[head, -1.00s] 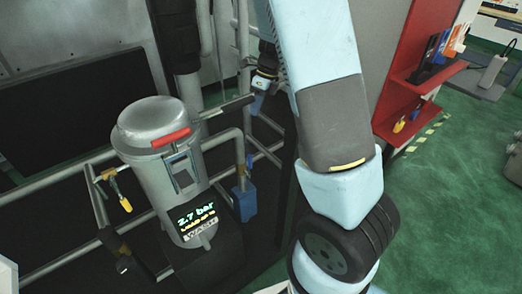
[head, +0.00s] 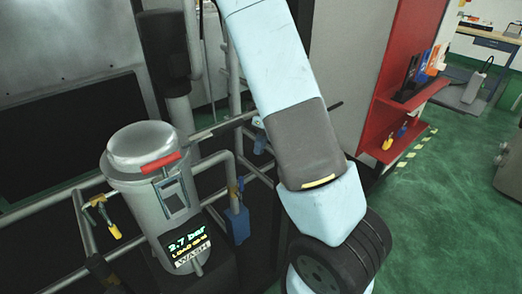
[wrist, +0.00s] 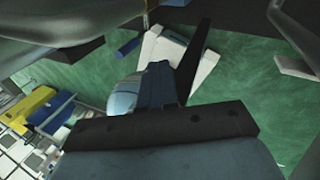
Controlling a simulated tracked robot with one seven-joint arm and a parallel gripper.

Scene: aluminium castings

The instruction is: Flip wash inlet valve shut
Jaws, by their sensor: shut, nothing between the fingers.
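A grey wash canister (head: 150,200) with a red handle on its lid stands at the left in the head view. Its display reads 2.7 bar and its label reads WASH. A yellow-handled valve (head: 114,229) sits on the pipework to its left. A blue-handled valve (head: 238,222) hangs on the bent pipe to its right. I cannot tell which is the wash inlet valve. My gripper (wrist: 198,52) shows as a dark narrow shape in the wrist view, shut and empty. It seems apart from both valves. My arm hides much behind it in the head view.
Pipes and rails surround the canister. A dark panel (head: 70,135) stands behind it. A red shelf (head: 410,92) with hanging yellow and blue items is at the right. Green floor (head: 440,200) is open at the right.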

